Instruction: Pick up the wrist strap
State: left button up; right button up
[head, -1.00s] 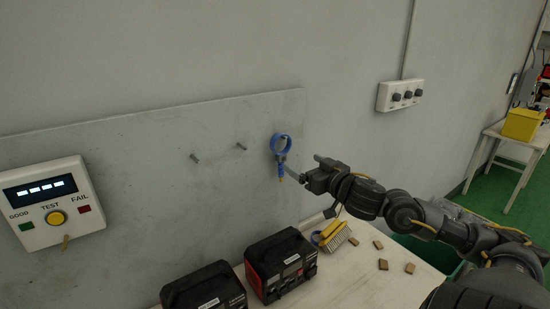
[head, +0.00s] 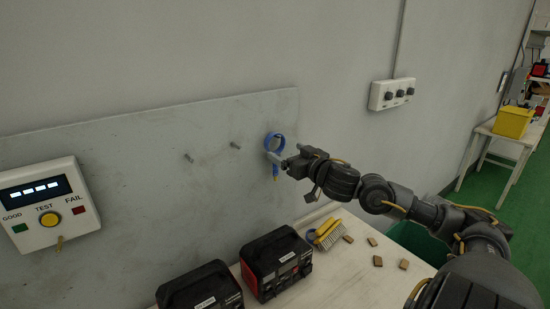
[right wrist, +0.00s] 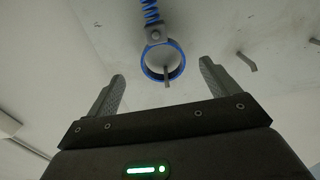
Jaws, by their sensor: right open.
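The blue wrist strap (head: 268,142) hangs on the grey wall panel in the head view, a loop with a short tail hanging below it. In the right wrist view the blue loop (right wrist: 146,67) hangs around a metal peg (right wrist: 167,76), with a grey fastener and a coiled blue cord joined to it. My right gripper (head: 276,158) is at the strap in the head view. In the right wrist view its open fingers (right wrist: 162,82) stand on either side of the loop, with gaps between them and it. My left gripper is not in view.
Two bare pegs (head: 235,145) stick out of the panel left of the strap. A tester box (head: 45,205) is mounted at far left. Below, two black-red power units (head: 275,262), a yellow brush (head: 327,232) and several small brown blocks stand on the table (head: 345,280).

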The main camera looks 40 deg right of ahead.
aim_at(271, 143)
jog(key=shift+w+d+p, duration=0.15)
jog(key=shift+w+p, duration=0.8)
jog(key=shift+w, duration=1.65)
jog(key=shift+c, duration=0.5)
jog(key=c, duration=1)
